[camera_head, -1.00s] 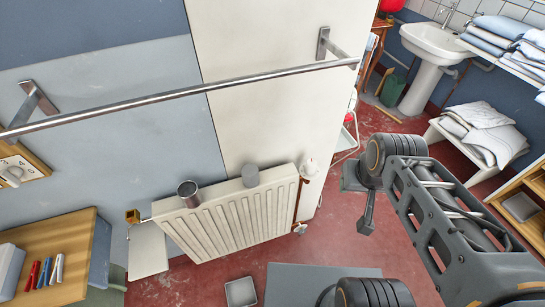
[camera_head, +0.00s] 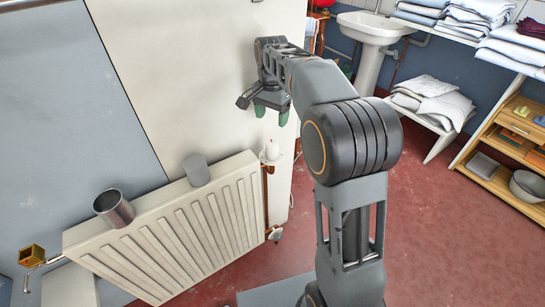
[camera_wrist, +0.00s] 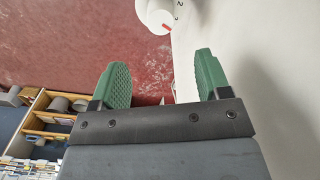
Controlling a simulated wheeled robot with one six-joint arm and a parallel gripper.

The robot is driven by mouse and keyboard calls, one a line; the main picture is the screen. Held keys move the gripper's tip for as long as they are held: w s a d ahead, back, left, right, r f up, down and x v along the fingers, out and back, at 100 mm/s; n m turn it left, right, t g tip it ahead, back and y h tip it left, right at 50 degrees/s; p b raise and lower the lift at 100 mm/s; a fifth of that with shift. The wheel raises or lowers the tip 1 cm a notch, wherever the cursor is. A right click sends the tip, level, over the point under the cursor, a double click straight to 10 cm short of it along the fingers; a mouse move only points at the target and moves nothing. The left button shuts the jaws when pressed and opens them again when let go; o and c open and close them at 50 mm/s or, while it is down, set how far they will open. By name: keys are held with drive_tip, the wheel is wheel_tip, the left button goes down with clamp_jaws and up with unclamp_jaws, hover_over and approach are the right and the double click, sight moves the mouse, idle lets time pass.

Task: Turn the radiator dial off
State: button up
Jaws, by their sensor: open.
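The radiator (camera_head: 170,230) is a white ribbed panel standing at the wall. Its dial (camera_head: 271,150) is a small white knob at the top right end, above a copper pipe. In the wrist view the dial (camera_wrist: 155,14) is a white cylinder with dark numerals, cut by the top edge, beyond the fingertips and roughly in line with the gap. My gripper (camera_head: 271,112) is above the dial with its green fingers pointing down, apart from it. It also shows in the wrist view (camera_wrist: 161,72), open and empty.
A metal cup (camera_head: 114,208) and a grey cylinder (camera_head: 196,170) stand on the radiator's top. A pale wall panel (camera_head: 190,70) runs close beside my gripper. A lower pipe fitting (camera_head: 276,233) is near the red floor (camera_head: 430,240), which is open at right.

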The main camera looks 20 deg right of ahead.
sight(272, 143)
wheel_tip(272, 143, down, 14)
drive_tip(key=b, duration=0.3)
drive_tip(key=shift+w+r+b, duration=0.1)
drive_tip(key=shift+r+b, duration=0.1)
drive_tip(key=shift+b, duration=0.2)
drive_tip(key=shift+c, duration=0.5)
drive_tip(key=c, duration=0.8)
drive_tip(key=shift+r+p, duration=0.15)
drive_tip(key=shift+p, duration=0.15)
